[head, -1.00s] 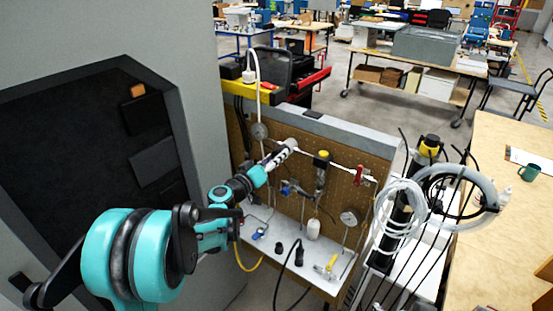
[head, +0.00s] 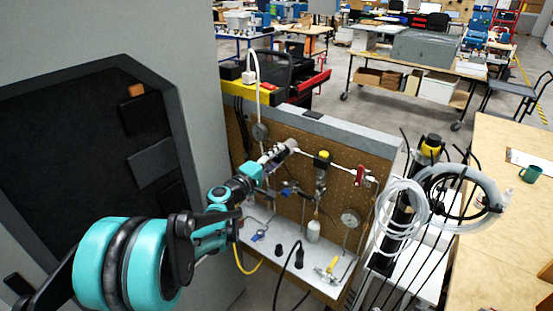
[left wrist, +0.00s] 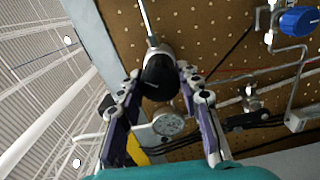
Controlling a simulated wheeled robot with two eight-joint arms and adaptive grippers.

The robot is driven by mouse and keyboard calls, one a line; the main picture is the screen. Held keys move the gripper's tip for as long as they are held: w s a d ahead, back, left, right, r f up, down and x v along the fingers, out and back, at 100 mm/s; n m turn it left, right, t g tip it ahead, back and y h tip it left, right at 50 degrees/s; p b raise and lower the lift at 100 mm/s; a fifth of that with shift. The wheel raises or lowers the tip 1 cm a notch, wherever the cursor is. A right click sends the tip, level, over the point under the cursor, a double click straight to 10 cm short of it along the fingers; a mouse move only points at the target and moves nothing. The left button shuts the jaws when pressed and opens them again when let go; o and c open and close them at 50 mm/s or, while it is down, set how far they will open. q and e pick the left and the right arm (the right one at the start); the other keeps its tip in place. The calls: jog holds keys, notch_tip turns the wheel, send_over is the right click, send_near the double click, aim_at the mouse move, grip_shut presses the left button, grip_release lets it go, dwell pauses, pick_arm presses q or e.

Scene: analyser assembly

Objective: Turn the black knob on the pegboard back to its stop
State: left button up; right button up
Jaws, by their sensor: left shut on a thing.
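The black knob (left wrist: 158,77) shows in the left wrist view on the pegboard (left wrist: 195,28), between the two fingers of my left gripper (left wrist: 160,84). The fingers touch it from both sides and are shut on it. In the head view my left gripper (head: 276,157) reaches the upper left part of the pegboard (head: 334,180). There the gripper hides the knob. How far the knob is turned cannot be read. My right gripper is in neither view.
A round gauge (left wrist: 168,124) and a blue knob (left wrist: 299,20) sit near the gripper. A white shelf (head: 290,256) with small fittings lies below the board. Coiled white tubing (head: 402,212) hangs at the right. A grey cabinet stands at the left.

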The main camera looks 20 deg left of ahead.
pick_arm(q)
jog(key=n, duration=0.3)
jog(key=shift+n, duration=2.2)
jog(key=o, duration=1.2)
jog(key=shift+c, duration=0.2)
jog(key=shift+s+a, duration=0.1)
jog(key=v, duration=1.1)
jog(key=shift+s, duration=0.4)
